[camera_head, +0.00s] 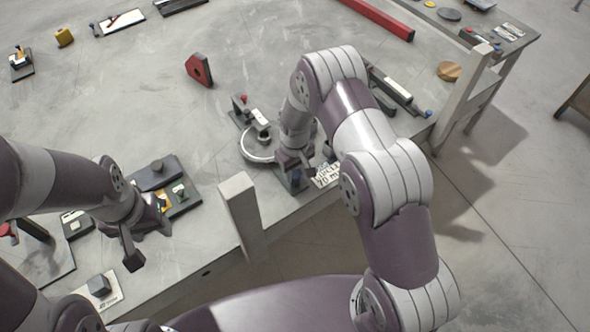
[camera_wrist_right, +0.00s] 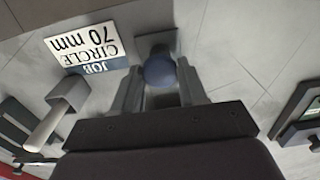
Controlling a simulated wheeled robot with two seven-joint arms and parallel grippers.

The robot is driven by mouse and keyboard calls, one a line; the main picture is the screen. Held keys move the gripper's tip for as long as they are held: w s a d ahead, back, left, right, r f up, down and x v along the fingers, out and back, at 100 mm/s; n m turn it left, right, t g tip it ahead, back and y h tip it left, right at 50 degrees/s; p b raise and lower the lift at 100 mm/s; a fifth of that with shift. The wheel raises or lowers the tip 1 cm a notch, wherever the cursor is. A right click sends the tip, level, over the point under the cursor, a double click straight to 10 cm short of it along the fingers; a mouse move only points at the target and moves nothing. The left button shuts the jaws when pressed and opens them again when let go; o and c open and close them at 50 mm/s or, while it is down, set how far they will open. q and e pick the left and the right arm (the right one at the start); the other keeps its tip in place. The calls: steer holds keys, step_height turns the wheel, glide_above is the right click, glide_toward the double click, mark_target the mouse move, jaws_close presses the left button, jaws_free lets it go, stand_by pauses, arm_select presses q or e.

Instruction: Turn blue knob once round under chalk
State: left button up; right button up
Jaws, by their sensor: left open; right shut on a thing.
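The blue knob (camera_wrist_right: 160,71) sits between the two fingers of my right gripper (camera_wrist_right: 160,88) in the right wrist view, and the gripper is shut on it. In the head view my right gripper (camera_head: 294,170) is at the table's front edge, beside a round grey plate (camera_head: 256,153); the knob is mostly hidden there. A pale stick (camera_wrist_right: 43,128), which looks like the chalk, comes out of a grey block (camera_wrist_right: 68,93) in the wrist view. Whether its tip touches anything is unclear. My left gripper (camera_head: 147,232) is open and apart, at the table's front left.
A card (camera_wrist_right: 85,48) reading "JOB CIRCLE 70 mm" lies beside the knob. A red block (camera_head: 199,70) stands behind the plate. A dark tray (camera_head: 180,205) lies by my left gripper. A grey post (camera_head: 242,215) rises at the front edge. The table's middle is mostly clear.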

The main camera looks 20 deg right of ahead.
mark_target(295, 173)
steer(key=shift+w, duration=0.1)
steer(key=o, duration=1.1)
steer(key=shift+c, duration=0.2)
steer(key=shift+r, duration=0.1)
step_height(295, 173, up, 13)
steer(key=b, duration=0.2)
steer(key=shift+f, duration=0.2)
